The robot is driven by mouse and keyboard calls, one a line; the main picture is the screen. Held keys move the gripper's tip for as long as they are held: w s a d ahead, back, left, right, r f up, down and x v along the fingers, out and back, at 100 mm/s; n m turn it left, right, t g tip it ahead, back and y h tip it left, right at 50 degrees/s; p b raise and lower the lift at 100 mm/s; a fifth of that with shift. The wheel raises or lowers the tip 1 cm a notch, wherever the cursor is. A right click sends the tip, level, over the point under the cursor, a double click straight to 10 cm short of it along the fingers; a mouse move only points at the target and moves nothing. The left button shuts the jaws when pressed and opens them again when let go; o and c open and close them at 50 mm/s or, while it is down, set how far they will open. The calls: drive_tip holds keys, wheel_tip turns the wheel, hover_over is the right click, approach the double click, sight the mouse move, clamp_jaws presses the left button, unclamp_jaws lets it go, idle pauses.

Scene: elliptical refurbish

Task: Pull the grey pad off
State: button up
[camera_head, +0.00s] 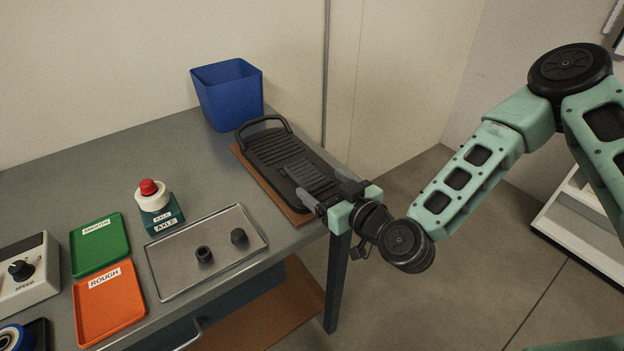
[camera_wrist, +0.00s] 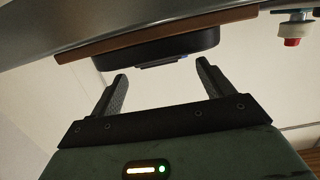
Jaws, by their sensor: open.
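A black foot pedal (camera_head: 262,143) with a raised loop handle lies on a brown board near the table's right end. A dark grey ribbed pad (camera_head: 303,174) sits on the pedal's near part. My gripper (camera_head: 326,187) is open at the pedal's near right end, close to the pad. In the wrist view my gripper (camera_wrist: 162,78) has its two fingers spread, with nothing between them. The pedal (camera_wrist: 180,45) appears edge-on just beyond the fingertips, and a thin dark edge, perhaps the pad (camera_wrist: 163,64), shows along it. Contact with the pad cannot be told.
A blue bin (camera_head: 230,95) stands behind the pedal. A metal tray (camera_head: 180,283) with two small dark parts, a red-topped axle stand (camera_head: 155,205), a green tray (camera_head: 98,255) and an orange tray (camera_head: 112,310) lie to the left.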

sight(310, 175)
drive_tip(key=shift+p+x, duration=0.35)
drive_tip(key=shift+x, duration=2.25)
drive_tip(key=c, duration=1.3)
